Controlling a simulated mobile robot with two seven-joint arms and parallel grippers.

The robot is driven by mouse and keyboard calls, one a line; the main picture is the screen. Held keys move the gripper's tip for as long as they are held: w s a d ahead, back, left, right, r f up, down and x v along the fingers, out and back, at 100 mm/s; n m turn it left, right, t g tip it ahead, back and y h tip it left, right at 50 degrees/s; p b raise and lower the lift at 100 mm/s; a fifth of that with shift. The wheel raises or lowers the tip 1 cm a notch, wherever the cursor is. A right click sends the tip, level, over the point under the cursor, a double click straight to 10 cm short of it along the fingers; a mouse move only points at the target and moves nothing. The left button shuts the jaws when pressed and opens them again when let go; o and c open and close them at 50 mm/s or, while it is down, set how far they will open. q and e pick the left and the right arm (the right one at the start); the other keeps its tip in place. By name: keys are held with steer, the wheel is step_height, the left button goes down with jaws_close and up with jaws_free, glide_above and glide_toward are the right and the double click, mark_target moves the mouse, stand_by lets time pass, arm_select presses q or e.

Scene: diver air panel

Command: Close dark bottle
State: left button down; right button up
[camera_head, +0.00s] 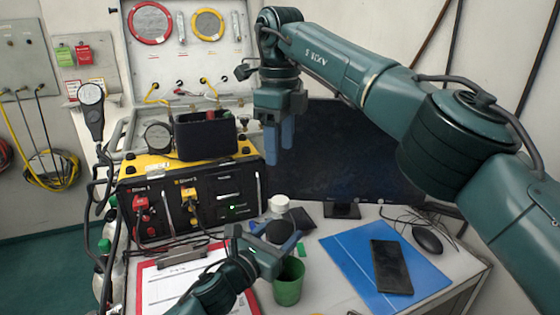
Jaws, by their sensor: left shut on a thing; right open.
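My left gripper (262,246) is low at the front of the desk, just behind the clipboard and beside the green cup. It is shut on a small dark rounded thing (280,231), which looks like the dark bottle; the gripper hides part of it, and I cannot tell whether its mouth is covered. A white cap (280,202) shows just behind it; I cannot tell whether it sits on a bottle of its own. My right gripper (279,148) hangs fingers down in front of the monitor, well above the desk, open and empty.
The yellow-and-black air panel (222,207) stands at the left with a black bin (204,135) on top. The green cup (288,284) is close to my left gripper. A monitor (340,160), blue folder (345,250), phone (390,267) and mouse (428,240) fill the right.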

steer(key=shift+r, duration=0.3)
arm_select(q)
steer(key=shift+c, duration=1.9)
jaws_free()
steer(key=b+v, duration=0.1)
steer(key=v, duration=1.1)
steer(key=shift+s+a, duration=0.35)
steer(key=shift+s, duration=0.1)
arm_select(e)
steer(key=shift+f, duration=0.6)
arm_select(q)
steer(key=shift+r, duration=0.1)
